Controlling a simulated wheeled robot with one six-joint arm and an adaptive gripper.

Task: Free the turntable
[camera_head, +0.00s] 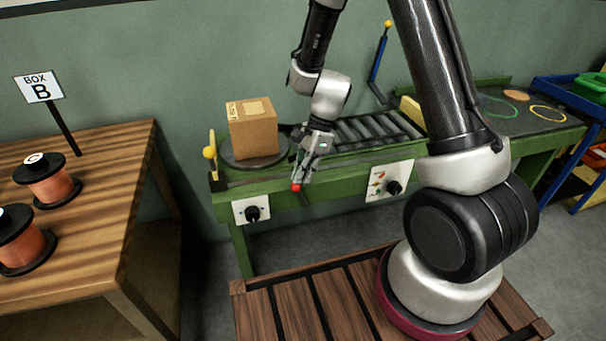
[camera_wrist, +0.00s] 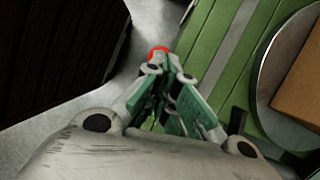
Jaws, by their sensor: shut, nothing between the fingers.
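The turntable (camera_head: 232,158) is a round grey disc at the left end of a green conveyor bench. A cardboard box (camera_head: 252,132) sits upright on it. In the wrist view the disc's rim (camera_wrist: 262,92) and part of the box (camera_wrist: 300,90) show at the right. My gripper (camera_head: 301,179) is at the bench's front edge, to the right of the turntable and apart from the box. It is shut and empty. A red knob (camera_head: 296,187) is right at its fingertips; it also shows in the wrist view (camera_wrist: 158,50). Whether they touch, I cannot tell.
A dial panel (camera_head: 252,211) and a second panel (camera_head: 390,182) are on the bench front. Rollers (camera_head: 370,128) run to the right. A yellow-knobbed post (camera_head: 210,153) stands at the left end. A wooden table (camera_head: 100,180) with orange spools stands at left.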

